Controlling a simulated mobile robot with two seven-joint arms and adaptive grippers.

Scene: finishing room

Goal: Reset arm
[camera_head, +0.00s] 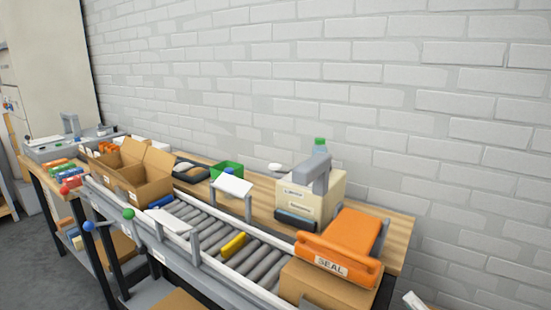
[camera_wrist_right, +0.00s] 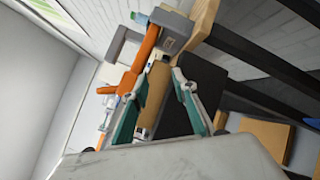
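My right gripper (camera_wrist_right: 160,92) shows in the right wrist view with its two teal-edged fingers spread wide apart. Nothing is between the fingertips, and the gripper is empty. In the head view only a small pale piece, likely part of my right gripper (camera_head: 414,300), shows at the bottom edge, right of the workbench. My left gripper is in neither view.
A roller conveyor (camera_head: 205,232) runs along a wooden bench. An orange sealer (camera_head: 340,240) marked SEAL stands over a cardboard box (camera_head: 322,288) at its near end. An open carton (camera_head: 140,180), a beige label machine (camera_head: 310,195) and a green bin (camera_head: 226,170) stand farther along. A brick wall is behind.

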